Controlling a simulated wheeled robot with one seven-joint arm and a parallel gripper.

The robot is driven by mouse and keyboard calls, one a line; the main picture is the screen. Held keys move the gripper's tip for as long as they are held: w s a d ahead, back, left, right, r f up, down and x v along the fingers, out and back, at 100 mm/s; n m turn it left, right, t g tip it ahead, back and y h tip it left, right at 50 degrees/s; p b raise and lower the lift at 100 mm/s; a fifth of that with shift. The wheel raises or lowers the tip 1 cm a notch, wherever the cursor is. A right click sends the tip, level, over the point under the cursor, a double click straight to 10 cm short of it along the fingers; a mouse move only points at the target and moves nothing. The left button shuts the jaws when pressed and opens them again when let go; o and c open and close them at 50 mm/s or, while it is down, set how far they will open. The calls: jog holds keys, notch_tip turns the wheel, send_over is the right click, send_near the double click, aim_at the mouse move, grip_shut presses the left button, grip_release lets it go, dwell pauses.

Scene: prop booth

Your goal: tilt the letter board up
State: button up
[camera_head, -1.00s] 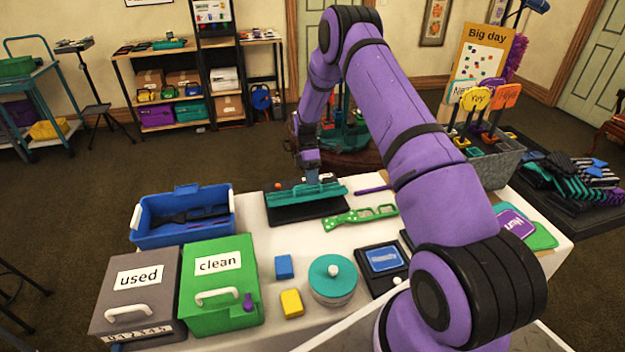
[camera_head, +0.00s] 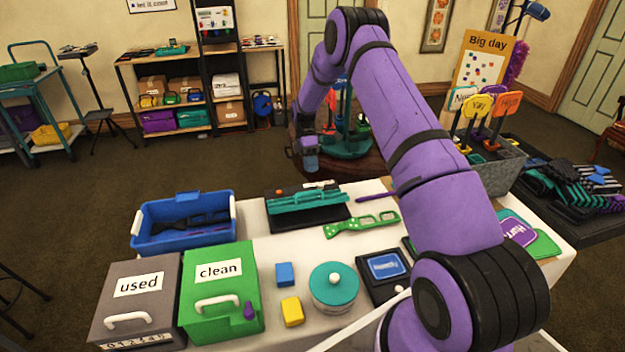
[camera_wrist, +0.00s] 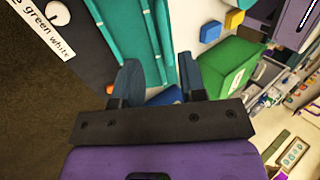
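A teal ridged panel (camera_head: 308,201) lies on a black base (camera_head: 335,213) at the far edge of the white table; I take this panel to be the letter board. It looks low, close to the base; its exact tilt is hard to tell. The wrist view shows the teal panel (camera_wrist: 125,27) and the black base (camera_wrist: 78,52), with a white label and knob at its end. My gripper (camera_head: 309,165) is beyond the panel's far side, apart from it. In the wrist view my gripper (camera_wrist: 158,76) has its two fingers spread with nothing held between them.
A blue bin (camera_head: 144,225) stands left of the base, with green glasses (camera_head: 345,228) to the right. A grey box (camera_head: 137,270), a green box (camera_head: 222,258) and a teal-lidded tin (camera_head: 334,283) stand nearer. A round stand (camera_head: 345,147) is behind my gripper.

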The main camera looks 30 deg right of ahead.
jog(key=shift+v, duration=2.1)
jog(key=s+a+r+m+t+h, duration=0.1)
jog(key=s+a+r+m+t, duration=0.3)
jog(key=r, duration=0.6)
jog(key=s+a+r, duration=0.1)
jog(key=s+r, duration=0.5)
jog(key=r, duration=0.4)
jog(key=s+a+r+m+t+h, duration=0.1)
jog(key=s+a+r+m, duration=0.3)
jog(key=r, duration=0.7)
jog(key=s+a+r+m+t, duration=0.1)
jog(key=s+r+t, duration=0.15)
jog(key=s, duration=0.45)
jog(key=s+a+r+m+t, duration=0.1)
jog(key=s+r, duration=0.3)
jog(key=s, duration=0.3)
jog(key=s+a+f+m+t, duration=0.1)
jog(key=s+a+m+t, duration=0.1)
jog(key=s, duration=1.4)
jog(key=m+t, duration=0.1)
jog(key=m, duration=0.1)
jog(key=shift+f+m, duration=0.4)
